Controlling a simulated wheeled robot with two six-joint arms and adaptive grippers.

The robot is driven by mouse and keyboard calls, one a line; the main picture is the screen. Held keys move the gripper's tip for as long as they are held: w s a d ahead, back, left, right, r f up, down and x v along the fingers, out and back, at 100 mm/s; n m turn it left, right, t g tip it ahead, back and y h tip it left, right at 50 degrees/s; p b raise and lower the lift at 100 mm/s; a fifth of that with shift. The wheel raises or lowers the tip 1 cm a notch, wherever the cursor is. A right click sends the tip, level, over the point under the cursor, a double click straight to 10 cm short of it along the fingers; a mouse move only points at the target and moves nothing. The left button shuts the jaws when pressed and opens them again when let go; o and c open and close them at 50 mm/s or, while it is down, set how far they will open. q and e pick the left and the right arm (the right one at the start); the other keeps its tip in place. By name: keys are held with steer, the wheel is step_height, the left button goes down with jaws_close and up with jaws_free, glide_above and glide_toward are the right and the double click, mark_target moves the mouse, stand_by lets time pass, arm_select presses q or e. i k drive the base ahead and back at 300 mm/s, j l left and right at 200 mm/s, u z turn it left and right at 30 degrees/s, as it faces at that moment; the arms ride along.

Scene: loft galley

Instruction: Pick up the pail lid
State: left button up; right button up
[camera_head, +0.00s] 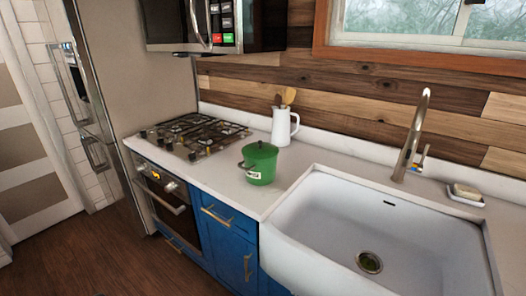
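A green pail (260,168) stands upright on the white counter between the stove and the sink. It has a pale label on its front and a dark handle on its left side. A green lid (260,149) with a small dark knob sits on top of the pail. Neither of my grippers shows in the head view.
A white pitcher (284,127) holding wooden utensils stands just behind the pail. A gas stove (190,134) is to the left, and a white sink (350,225) with a tall faucet (410,140) is to the right. A soap dish (465,197) sits at the far right. Bare counter (222,180) lies left of the pail.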

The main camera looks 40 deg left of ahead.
mark_target(261, 150)
steer(key=j+u, duration=0.15)
steer(key=j, duration=1.5)
steer(key=i, duration=0.05)
